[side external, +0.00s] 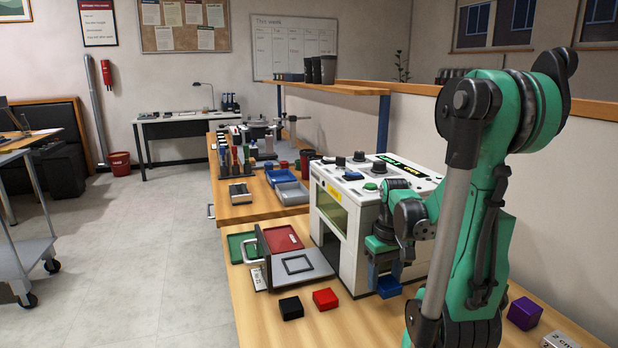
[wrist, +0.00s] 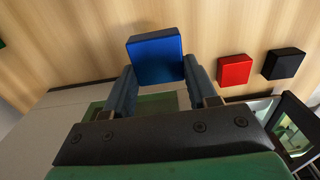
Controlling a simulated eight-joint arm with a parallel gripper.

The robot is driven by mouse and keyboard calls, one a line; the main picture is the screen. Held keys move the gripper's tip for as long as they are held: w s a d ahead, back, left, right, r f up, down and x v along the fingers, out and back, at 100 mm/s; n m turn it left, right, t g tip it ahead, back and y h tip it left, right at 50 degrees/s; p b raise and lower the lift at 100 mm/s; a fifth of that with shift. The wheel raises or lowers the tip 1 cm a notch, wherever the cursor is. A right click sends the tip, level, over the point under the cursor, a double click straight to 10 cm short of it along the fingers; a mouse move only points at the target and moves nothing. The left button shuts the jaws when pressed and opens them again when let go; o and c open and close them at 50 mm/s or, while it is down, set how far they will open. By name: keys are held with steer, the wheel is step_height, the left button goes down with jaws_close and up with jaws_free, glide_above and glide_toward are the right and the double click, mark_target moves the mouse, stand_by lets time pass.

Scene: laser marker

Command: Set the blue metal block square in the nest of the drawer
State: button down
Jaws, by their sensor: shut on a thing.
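The blue metal block (side external: 389,287) is between the fingers of my gripper (side external: 385,270), low beside the front right of the white laser marker. In the wrist view, the blue block (wrist: 155,52) sits between both fingertips of my gripper (wrist: 159,68), slightly tilted in the picture. I cannot tell whether it touches the table. The drawer (side external: 315,279) is out at the left of the machine, with a dark square frame, the nest (side external: 298,264), on its grey floor. The nest looks empty. My gripper is right of the drawer.
A red block (side external: 325,299) and a black block (side external: 291,307) stand on the table in front of the drawer. A purple block (side external: 524,313) is at the far right. The white laser marker (side external: 347,222) rises behind my gripper. Red (side external: 283,238) and green (side external: 236,246) trays lie behind the drawer.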

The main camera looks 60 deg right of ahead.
step_height(320, 180, up, 21)
steer(key=n, duration=1.8)
glide_above(293, 265)
step_height(293, 265, down, 24)
steer(key=shift+f, duration=0.1)
steer(key=shift+f, duration=0.1)
